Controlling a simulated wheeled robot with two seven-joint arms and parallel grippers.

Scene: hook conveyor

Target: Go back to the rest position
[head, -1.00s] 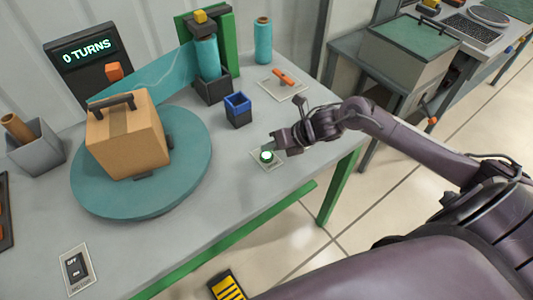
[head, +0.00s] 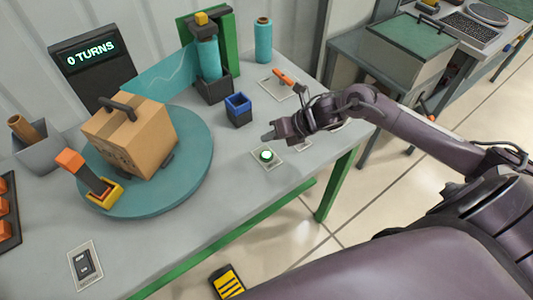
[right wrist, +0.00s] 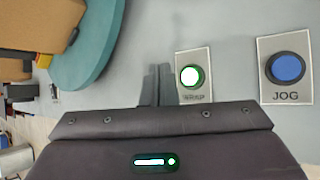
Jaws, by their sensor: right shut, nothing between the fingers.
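My right gripper (head: 268,136) is shut and empty, raised a little above the table and just behind the lit green-white button (head: 266,155) in the head view. In the right wrist view its closed fingertips (right wrist: 158,85) show left of the same lit button (right wrist: 190,76), apart from it. A blue button marked JOG (right wrist: 288,68) lies further right there. My left gripper is in neither view.
A cardboard box (head: 136,137) with a black handle and an orange-topped post (head: 88,172) stand on the teal turntable (head: 195,180). A display (head: 92,60) reads 0 TURNS.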

